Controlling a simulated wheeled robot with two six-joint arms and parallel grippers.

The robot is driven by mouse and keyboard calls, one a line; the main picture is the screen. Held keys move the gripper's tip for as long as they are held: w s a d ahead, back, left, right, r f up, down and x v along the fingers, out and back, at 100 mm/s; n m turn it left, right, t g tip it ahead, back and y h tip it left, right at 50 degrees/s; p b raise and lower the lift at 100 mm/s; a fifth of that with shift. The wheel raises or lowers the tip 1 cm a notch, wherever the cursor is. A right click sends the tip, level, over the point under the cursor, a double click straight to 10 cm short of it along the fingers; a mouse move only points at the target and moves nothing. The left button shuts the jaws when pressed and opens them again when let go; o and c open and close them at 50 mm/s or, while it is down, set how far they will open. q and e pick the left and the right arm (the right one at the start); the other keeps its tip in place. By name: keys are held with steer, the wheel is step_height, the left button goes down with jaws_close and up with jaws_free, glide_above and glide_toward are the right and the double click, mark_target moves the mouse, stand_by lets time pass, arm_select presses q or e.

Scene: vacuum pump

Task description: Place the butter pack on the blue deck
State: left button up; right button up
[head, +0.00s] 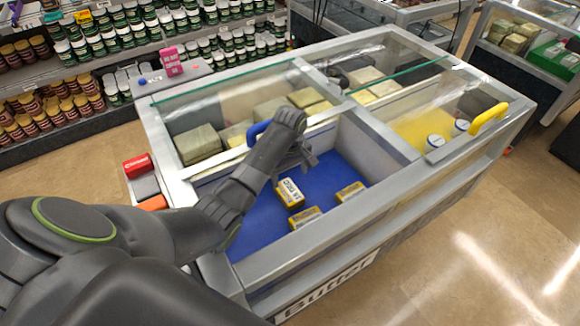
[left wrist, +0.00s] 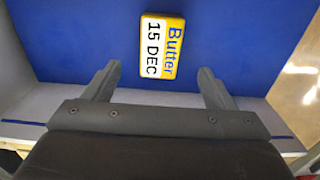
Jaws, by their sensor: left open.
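The blue deck (head: 258,222) is the floor of the freezer's left bay and also fills much of the left wrist view (left wrist: 75,45). Three yellow-and-white butter packs lie on it in the head view: one with its label showing (head: 290,192), one nearer the front (head: 305,217) and one to the right (head: 349,191). My left gripper (head: 308,160) is open and empty, reaching over the bay. In the left wrist view, one butter pack (left wrist: 161,47) labelled "Butter 15 DEC" lies on blue just beyond and between the open fingertips (left wrist: 157,70). My right gripper is out of view.
The freezer's grey front rim (head: 310,232) and centre divider (head: 375,137) bound the bay. A sliding glass lid with a blue handle (head: 258,132) lies behind my arm. The right bay has a yellow deck (head: 415,128), white-lidded tubs and a yellow handle (head: 488,118).

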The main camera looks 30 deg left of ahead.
arm_select(q)
steer(key=shift+r, duration=1.35)
